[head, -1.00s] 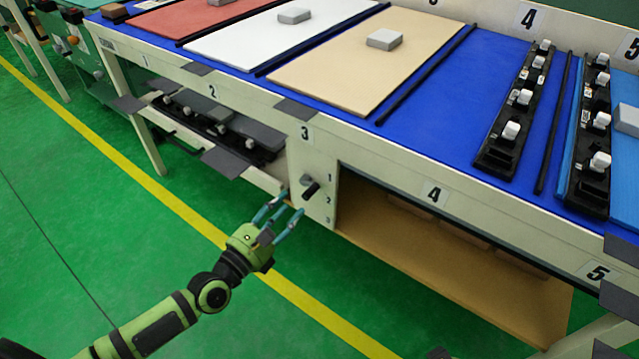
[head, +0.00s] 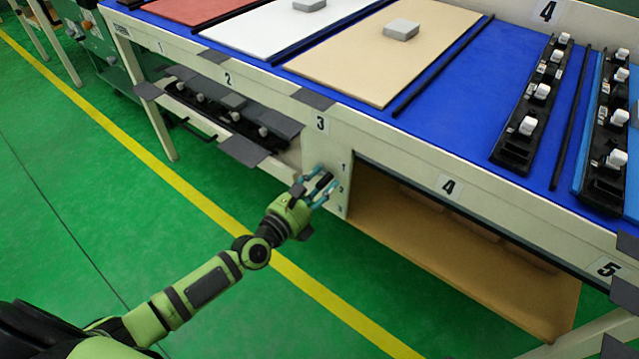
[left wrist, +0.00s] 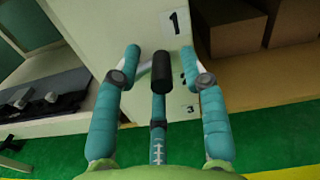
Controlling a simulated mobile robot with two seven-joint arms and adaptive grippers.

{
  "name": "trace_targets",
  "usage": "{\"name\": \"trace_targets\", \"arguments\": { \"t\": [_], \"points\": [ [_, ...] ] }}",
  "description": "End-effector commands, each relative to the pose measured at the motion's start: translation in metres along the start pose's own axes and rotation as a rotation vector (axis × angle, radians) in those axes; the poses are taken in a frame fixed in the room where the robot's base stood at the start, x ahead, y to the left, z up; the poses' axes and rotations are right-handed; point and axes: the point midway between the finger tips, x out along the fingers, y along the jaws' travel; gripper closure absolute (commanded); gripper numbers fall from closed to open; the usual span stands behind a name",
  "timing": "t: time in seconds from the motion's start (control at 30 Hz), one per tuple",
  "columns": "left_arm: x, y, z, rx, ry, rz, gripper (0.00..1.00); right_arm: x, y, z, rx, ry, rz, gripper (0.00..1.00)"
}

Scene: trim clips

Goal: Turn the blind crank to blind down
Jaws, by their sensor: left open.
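The blind crank has a black handle (head: 324,180) on the cream panel (head: 322,150) under the table edge, beside the marks 1, 2 and 3. The crank's base is mostly hidden behind the fingers. My right gripper is out of view.
An open brown compartment (head: 450,255) marked 4 lies right of the panel. A shelf with black parts (head: 230,115) lies to the left. Grey flaps (head: 313,98) jut from the table edge. The green floor (head: 110,200) with a yellow line is clear.

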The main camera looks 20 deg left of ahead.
Motion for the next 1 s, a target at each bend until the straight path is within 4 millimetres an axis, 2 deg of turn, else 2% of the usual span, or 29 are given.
{"name": "trace_targets", "arguments": {
  "t": [0.07,0.1,0.17,0.2,0.67,0.77,1.0],
  "points": [
    [0.0,0.0,0.0,0.0,0.0,0.0,0.57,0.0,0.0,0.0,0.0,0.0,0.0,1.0],
    [0.0,0.0,0.0,0.0,0.0,0.0,0.73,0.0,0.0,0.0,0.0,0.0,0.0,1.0],
    [0.0,0.0,0.0,0.0,0.0,0.0,0.97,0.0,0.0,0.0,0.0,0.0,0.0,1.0],
    [0.0,0.0,0.0,0.0,-0.001,0.0,1.0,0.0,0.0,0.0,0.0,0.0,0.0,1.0],
    [0.0,0.0,-0.001,0.047,-0.004,0.001,1.0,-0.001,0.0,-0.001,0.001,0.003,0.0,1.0],
    [0.0,0.0,-0.004,0.094,-0.005,0.001,1.0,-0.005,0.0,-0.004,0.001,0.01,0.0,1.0],
    [0.0,0.0,-0.013,0.281,-0.005,0.002,1.0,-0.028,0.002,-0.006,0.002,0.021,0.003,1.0]
  ]
}}
